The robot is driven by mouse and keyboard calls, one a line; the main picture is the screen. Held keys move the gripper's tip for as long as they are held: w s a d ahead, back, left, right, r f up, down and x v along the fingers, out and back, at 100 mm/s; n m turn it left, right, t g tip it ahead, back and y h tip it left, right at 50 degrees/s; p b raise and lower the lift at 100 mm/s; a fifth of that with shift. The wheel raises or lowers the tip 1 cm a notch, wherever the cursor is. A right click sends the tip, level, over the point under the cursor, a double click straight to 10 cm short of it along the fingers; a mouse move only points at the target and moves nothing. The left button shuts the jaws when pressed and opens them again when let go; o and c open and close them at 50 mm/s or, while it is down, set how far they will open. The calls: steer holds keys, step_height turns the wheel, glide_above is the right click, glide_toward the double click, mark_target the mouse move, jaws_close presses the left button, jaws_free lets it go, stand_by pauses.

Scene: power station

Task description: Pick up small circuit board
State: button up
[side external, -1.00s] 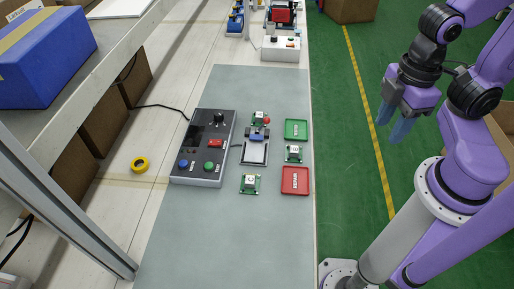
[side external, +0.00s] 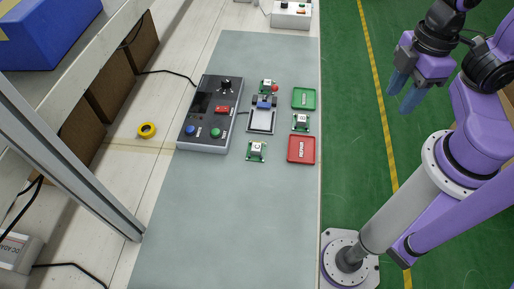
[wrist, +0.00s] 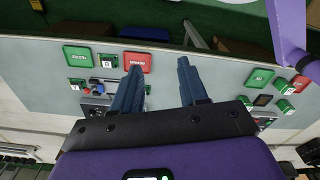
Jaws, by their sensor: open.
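Several small green circuit boards with white chips lie on the grey mat. One marked C (side external: 257,150) is at the front, one (side external: 300,121) is between the two trays, and one (side external: 267,87) is at the back beside a red knob. A board (wrist: 108,60) also shows between the trays in the wrist view. My gripper (side external: 407,92) has its blue fingers apart and empty. In the side view it appears over the green floor, right of the table and clear of the boards. In the wrist view the gripper (wrist: 159,66) points toward the table area.
A green tray (side external: 303,98) and a red REPAIR tray (side external: 301,149) sit near the table's right edge. A test fixture (side external: 261,118) and a dark control box (side external: 210,115) with buttons stand left of them. Yellow tape (side external: 147,130) lies further left. The front mat is clear.

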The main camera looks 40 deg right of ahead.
steer(key=shift+o, duration=1.2)
steer(key=m, duration=2.2)
glide_above(256, 147)
step_height(256, 147, down, 10)
steer(key=f, duration=0.1)
step_height(256, 147, down, 16)
steer(key=shift+s+f, duration=0.1)
